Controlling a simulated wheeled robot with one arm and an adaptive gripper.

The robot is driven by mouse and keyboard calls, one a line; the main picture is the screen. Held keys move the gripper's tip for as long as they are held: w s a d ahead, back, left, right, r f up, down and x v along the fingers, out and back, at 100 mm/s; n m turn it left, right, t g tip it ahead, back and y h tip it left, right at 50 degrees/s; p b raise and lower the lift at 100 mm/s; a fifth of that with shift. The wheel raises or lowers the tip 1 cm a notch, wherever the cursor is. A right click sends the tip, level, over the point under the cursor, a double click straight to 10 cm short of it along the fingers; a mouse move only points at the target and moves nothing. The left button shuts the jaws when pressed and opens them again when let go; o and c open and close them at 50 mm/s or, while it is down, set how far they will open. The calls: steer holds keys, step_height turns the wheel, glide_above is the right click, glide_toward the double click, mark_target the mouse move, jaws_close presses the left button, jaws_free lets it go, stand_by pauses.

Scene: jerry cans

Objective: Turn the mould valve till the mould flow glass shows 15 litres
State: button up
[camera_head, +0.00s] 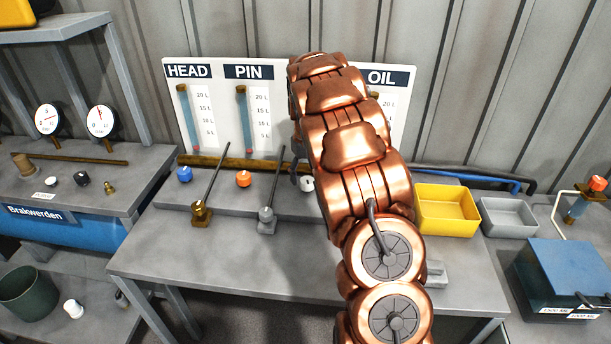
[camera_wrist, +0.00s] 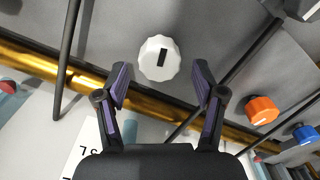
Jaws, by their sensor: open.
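The white knob (camera_head: 307,183), third in the row below the sign board, is the likely mould valve; no name shows on it. In the wrist view the white knob (camera_wrist: 159,58) has a black mark and sits just beyond and between my fingertips. My gripper (camera_wrist: 161,82) is open, with a finger to either side and no visible contact. In the head view my arm covers the board section between PIN and OIL, so the mould flow glass and its level are hidden. Part of an upside-down scale (camera_wrist: 88,150) shows in the wrist view.
A blue knob (camera_head: 184,174) and an orange knob (camera_head: 243,179) stand left of the white one. Upright levers (camera_head: 268,215) rise from the bench close by. A brass-coloured pipe (camera_head: 225,163) runs behind the knobs. A yellow bin (camera_head: 447,210) stands at right.

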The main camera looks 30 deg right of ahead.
steer(key=shift+f, duration=0.75)
steer(key=shift+c, duration=0.2)
steer(key=c, duration=1.1)
steer(key=shift+f+m+b, duration=0.15)
steer(key=shift+m+b, duration=0.35)
steer(key=shift+b, duration=0.2)
steer(key=shift+m+b, duration=0.4)
steer(key=shift+m, duration=0.2)
steer(key=shift+d+r, duration=0.1)
steer(key=shift+r, duration=0.1)
steer(key=o, duration=1.1)
steer(key=shift+o, duration=0.2)
